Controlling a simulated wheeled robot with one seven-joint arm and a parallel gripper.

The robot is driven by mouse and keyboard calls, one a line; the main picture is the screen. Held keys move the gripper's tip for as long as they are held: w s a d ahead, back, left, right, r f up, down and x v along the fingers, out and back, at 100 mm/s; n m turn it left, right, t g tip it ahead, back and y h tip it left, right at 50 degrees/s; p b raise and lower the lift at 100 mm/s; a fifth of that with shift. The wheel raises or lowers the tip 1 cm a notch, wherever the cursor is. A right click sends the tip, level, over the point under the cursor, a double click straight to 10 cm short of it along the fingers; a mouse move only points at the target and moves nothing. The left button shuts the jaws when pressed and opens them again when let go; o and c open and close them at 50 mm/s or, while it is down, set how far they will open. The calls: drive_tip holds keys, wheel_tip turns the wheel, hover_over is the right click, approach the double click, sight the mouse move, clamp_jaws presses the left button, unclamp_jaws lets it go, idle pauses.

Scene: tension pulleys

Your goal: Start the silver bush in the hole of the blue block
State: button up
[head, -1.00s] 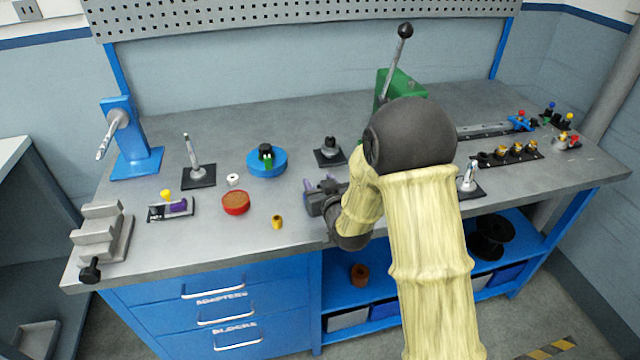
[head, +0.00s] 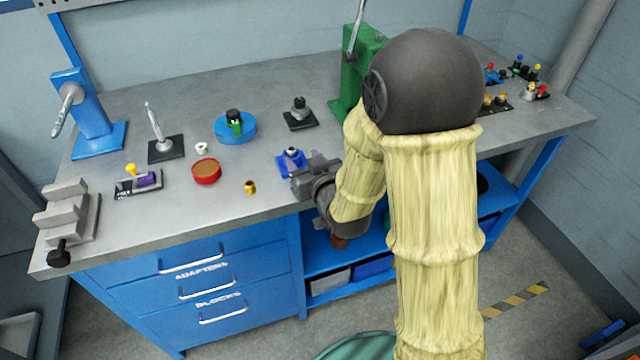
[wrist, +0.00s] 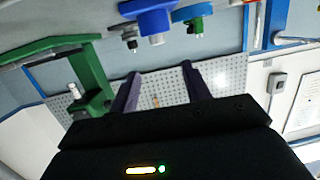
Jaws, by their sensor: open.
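The blue block (head: 287,167) sits on the bench near its front edge. A small silver piece with a dark centre, seemingly the silver bush (head: 291,151), stands on top of it; how deep it sits in the hole I cannot tell. In the wrist view the blue block (wrist: 155,20) hangs inverted at the top, with a grey end showing at its lower side. My gripper (wrist: 160,70) is open, with nothing between its two fingers. In the head view my gripper (head: 302,181) is just right of and in front of the block, apart from the bush; its fingertips are hard to see.
A yellow bush (head: 250,187), a red round tray (head: 206,172) and a white ring (head: 202,148) lie to the left. A blue round base (head: 236,130) and a dark post stand (head: 300,115) are behind. The green press (head: 361,70) stands behind my arm.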

drive_tip(key=shift+s+f+b, duration=0.2)
drive_tip(key=shift+b, duration=0.7)
drive_tip(key=shift+s+d+b, duration=0.15)
drive_tip(key=shift+s+b, duration=0.05)
drive_tip(key=shift+b, duration=0.3)
drive_tip(key=b+v, duration=0.1)
drive_tip(key=b, duration=0.2)
drive_tip(key=shift+s+d+b, duration=0.1)
drive_tip(key=shift+s+b, duration=0.2)
drive_tip(key=shift+s, duration=0.05)
drive_tip(key=b+v, duration=0.5)
drive_tip(key=b, duration=0.1)
drive_tip(key=shift+s+d+r, duration=0.1)
drive_tip(key=shift+s+r, duration=0.25)
